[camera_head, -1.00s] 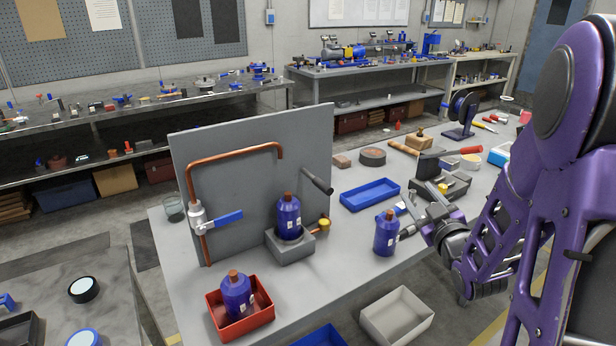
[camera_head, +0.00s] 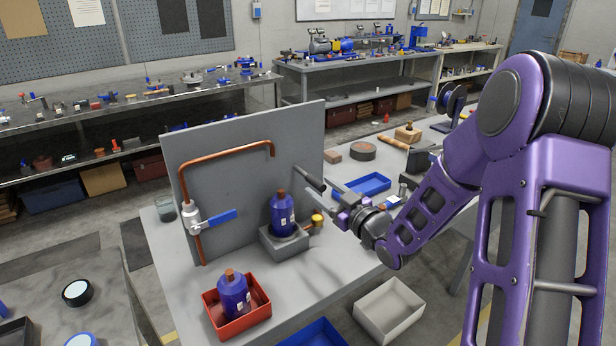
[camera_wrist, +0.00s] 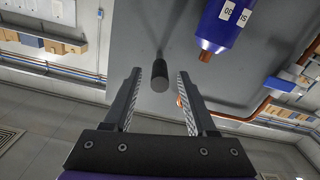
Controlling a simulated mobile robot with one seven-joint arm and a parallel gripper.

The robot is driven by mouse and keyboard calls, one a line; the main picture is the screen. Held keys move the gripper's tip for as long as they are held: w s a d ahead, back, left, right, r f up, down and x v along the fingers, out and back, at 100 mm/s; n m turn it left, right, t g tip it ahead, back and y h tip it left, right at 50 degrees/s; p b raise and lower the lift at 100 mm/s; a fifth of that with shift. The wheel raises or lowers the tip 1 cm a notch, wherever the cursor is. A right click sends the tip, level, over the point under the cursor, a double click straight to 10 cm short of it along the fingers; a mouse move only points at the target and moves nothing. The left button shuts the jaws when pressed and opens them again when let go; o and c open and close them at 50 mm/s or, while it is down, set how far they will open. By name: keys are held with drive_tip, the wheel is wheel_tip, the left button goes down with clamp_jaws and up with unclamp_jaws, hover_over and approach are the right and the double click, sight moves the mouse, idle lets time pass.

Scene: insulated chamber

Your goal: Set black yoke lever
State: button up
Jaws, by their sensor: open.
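The black yoke lever (camera_head: 308,178) is a dark rod with a rounded grip, standing out from the right part of the grey upright panel (camera_head: 240,150). In the wrist view the lever (camera_wrist: 159,75) points toward the camera. My gripper (camera_head: 322,199) is open, just in front of the lever at its lower right. In the wrist view my gripper (camera_wrist: 159,84) has one finger on each side of the lever's end, with gaps visible on both sides. Whether the end lies between the fingertips or just beyond them I cannot tell.
A copper pipe with a blue-handled valve (camera_head: 222,217) is at left. A red tray (camera_head: 245,318) holds another bottle.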

sight(308, 175)
drive_tip(key=x, duration=0.6)
drive_tip(key=shift+w+a, duration=0.15)
drive_tip(key=shift+a, duration=0.05)
drive_tip(key=shift+c, duration=0.2)
clamp_jaws()
idle(1.0)
